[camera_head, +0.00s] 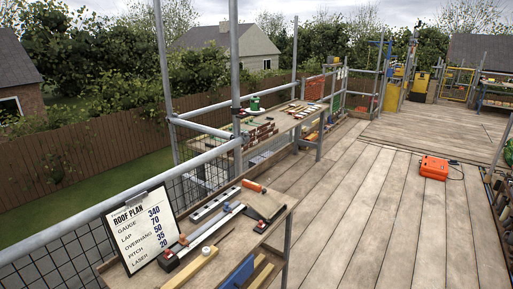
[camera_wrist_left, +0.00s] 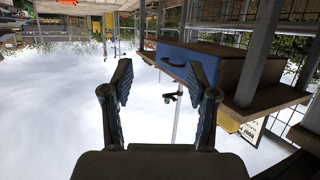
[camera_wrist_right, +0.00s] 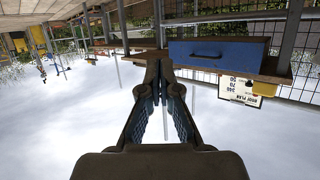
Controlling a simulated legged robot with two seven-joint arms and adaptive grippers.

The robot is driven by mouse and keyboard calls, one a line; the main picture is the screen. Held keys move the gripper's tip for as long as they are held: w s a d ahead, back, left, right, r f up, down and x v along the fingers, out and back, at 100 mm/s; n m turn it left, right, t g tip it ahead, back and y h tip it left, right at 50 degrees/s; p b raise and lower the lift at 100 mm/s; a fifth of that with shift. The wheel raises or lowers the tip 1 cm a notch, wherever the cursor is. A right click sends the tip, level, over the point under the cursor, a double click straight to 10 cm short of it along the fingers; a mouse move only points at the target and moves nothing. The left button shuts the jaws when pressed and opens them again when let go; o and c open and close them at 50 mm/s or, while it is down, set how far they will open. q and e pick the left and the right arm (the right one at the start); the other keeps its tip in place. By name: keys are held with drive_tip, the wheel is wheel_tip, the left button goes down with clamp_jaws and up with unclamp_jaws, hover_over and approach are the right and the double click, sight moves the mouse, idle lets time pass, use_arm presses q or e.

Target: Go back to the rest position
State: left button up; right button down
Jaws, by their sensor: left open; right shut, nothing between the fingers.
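My left gripper (camera_wrist_left: 160,90) shows in the left wrist view with its two fingers spread wide and nothing between them. My right gripper (camera_wrist_right: 158,70) shows in the right wrist view with its fingertips together and nothing held. Neither gripper shows in the head view. Both wrist views look upside down, with pale sky behind the fingers. Neither gripper touches anything that I can see.
A workbench (camera_head: 285,198) with tools and a roof plan board (camera_head: 143,230) stands at the lower left, beside a metal guard rail (camera_head: 70,232). An orange case (camera_head: 434,167) lies on the open plank deck (camera_head: 365,205). A blue drawer (camera_wrist_right: 215,51) hangs under the bench.

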use_arm(q)
drive_tip(key=s+a+f+g+y+p, duration=0.1)
drive_tip(key=s+a+f+g+p, duration=0.2)
drive_tip(key=s+f, duration=0.7)
drive_tip(key=s+a+f+g+y+p, duration=0.2)
drive_tip(key=s+a+f+g+p, duration=0.2)
drive_tip(key=s+f+g+p, duration=0.3)
drive_tip(key=s+f+g, duration=0.2)
drive_tip(key=s, duration=0.2)
drive_tip(key=shift+a+f, duration=0.2)
drive_tip(key=shift+f, duration=0.2)
use_arm(e)
drive_tip(key=s+d+f+g+h, duration=0.1)
drive_tip(key=s+d+f+g, duration=0.2)
drive_tip(key=s+f+g, duration=0.3)
drive_tip(key=s+d+f+g+h, duration=0.2)
drive_tip(key=s+d+f+g, duration=0.2)
drive_tip(key=s+f, duration=0.9)
drive_tip(key=shift+s+f+g, duration=0.35)
drive_tip(key=shift+s+g, duration=0.65)
drive_tip(key=shift+s, duration=0.05)
drive_tip(key=shift+d, duration=0.1)
